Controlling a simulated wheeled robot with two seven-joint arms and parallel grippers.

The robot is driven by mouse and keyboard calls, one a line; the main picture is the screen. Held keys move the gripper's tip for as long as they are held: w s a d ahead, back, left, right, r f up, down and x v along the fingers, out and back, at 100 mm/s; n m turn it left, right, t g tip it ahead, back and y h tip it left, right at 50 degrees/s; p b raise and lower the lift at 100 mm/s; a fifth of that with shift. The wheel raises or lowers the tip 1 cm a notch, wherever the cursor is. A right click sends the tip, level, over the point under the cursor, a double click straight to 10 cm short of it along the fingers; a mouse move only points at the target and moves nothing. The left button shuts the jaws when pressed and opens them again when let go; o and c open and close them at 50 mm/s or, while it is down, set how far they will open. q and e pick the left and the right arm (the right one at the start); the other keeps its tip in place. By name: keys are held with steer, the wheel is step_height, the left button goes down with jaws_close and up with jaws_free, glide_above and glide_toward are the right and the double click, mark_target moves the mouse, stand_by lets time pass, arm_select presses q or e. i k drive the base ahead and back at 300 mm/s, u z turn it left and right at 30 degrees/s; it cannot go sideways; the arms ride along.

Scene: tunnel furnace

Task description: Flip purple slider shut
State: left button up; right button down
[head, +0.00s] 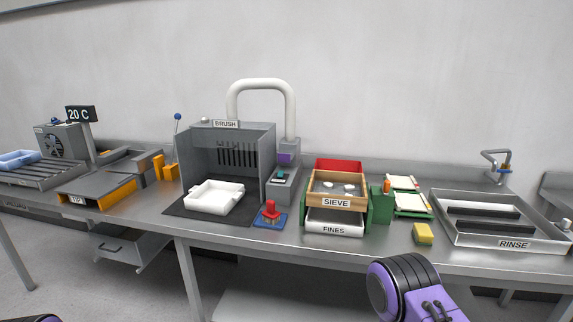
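The purple slider (286,158) is a small purple block on the grey duct box below the right end of the white pipe (262,85), right of the BRUSH booth (225,150). At this size I cannot tell whether it is open or shut. A purple and black part of my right arm shows at the bottom right, well away from the slider and in front of the bench. A dark bit of my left arm shows at the bottom left corner. Neither gripper's fingers are in view.
A white tray (213,209) sits in the booth's open front. A grey box with a teal button (281,173) stands below the slider. A red knob on a blue base (270,211), the SIEVE box (337,202), a yellow sponge (423,239) and the RINSE basin (513,244) stand nearby.

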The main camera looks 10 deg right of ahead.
mark_target(282, 158)
steer(key=u, duration=0.5)
steer(key=i, duration=1)
steer(key=z, duration=0.3)
